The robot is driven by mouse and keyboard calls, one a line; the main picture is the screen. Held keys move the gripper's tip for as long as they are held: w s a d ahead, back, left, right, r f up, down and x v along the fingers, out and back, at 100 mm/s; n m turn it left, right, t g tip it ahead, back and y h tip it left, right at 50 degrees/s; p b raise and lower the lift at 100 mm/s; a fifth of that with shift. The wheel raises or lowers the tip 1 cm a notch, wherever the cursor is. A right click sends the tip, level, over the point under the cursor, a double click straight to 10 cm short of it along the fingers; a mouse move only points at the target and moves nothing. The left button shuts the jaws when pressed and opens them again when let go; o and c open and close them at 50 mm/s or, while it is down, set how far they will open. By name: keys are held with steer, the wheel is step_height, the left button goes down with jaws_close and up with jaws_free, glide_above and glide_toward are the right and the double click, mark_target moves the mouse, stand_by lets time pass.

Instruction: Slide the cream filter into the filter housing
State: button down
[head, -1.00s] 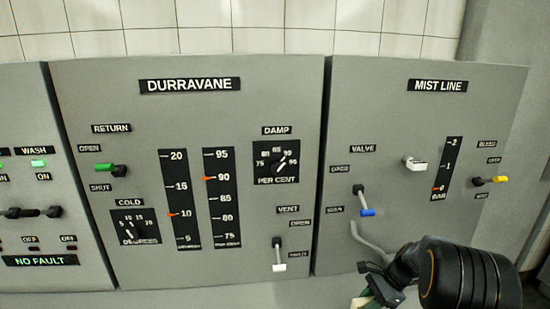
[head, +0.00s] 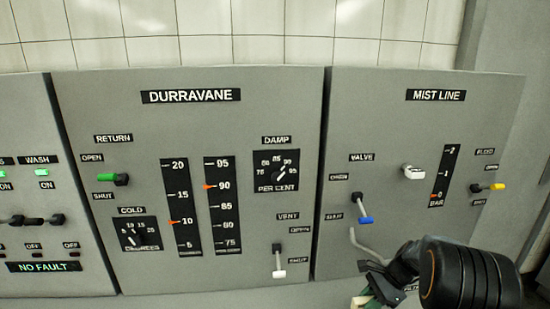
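My gripper (head: 380,290) is at the bottom edge of the head view, right of the middle, in front of the lower part of the mist line panel (head: 400,130). Only its dark upper part shows, with a green patch on it. Its fingertips are cut off or hidden, so I cannot tell whether it is open or shut. A small pale patch shows at the bottom edge beside it, too little to identify. Neither the cream filter nor the filter housing can be made out. A partly hidden label (head: 412,289) beside my arm seems to begin with "FILT".
The Durravane panel (head: 120,250) on the left carries gauges and a white-tipped lever (head: 279,263). Tiled wall stands behind.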

steer(key=shift+r+p, duration=1.2)
steer(key=shift+r, duration=0.4)
steer(key=shift+r+p, duration=1.35)
steer(key=shift+r, duration=0.2)
steer(key=shift+f, duration=0.15)
